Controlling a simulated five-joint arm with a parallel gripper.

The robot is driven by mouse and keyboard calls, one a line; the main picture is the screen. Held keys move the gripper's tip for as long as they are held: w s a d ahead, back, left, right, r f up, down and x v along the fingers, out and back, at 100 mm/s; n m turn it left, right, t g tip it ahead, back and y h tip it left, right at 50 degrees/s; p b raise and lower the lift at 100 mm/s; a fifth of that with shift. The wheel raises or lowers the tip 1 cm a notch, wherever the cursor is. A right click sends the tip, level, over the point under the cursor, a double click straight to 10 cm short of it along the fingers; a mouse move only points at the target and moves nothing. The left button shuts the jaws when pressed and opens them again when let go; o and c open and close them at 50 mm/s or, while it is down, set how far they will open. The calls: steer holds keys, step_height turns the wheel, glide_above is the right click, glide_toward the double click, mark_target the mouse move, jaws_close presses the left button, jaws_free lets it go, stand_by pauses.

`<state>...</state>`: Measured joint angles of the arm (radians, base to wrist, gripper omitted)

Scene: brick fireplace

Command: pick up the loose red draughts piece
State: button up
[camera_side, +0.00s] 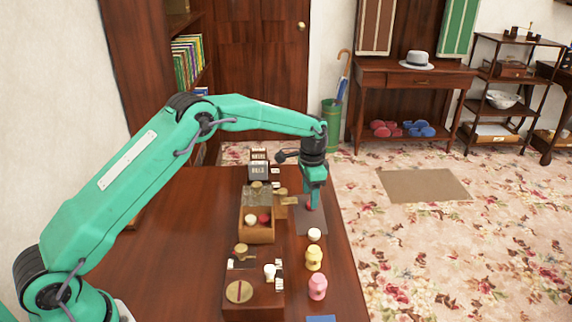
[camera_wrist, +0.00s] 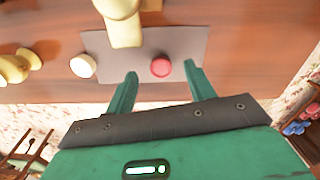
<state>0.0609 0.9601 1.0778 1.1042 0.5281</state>
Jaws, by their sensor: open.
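The loose red draughts piece (camera_wrist: 161,67) lies flat on a grey mat (camera_wrist: 190,40) in the wrist view. In the side view a little of the red piece (camera_side: 311,208) shows on the mat (camera_side: 315,226), under my gripper (camera_side: 312,200). My gripper (camera_wrist: 160,69) is open, with one fingertip to each side of the piece in the wrist view. The frames do not show clearly how high the fingertips are above the mat.
A white piece (camera_side: 314,235) lies near the mat's front edge. A wooden box (camera_side: 257,236) left of the mat holds red and white pieces. A cream object (camera_wrist: 122,25) overlaps the mat in the wrist view.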

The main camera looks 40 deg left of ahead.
steer(key=shift+f, duration=1.3)
steer(key=c, duration=1)
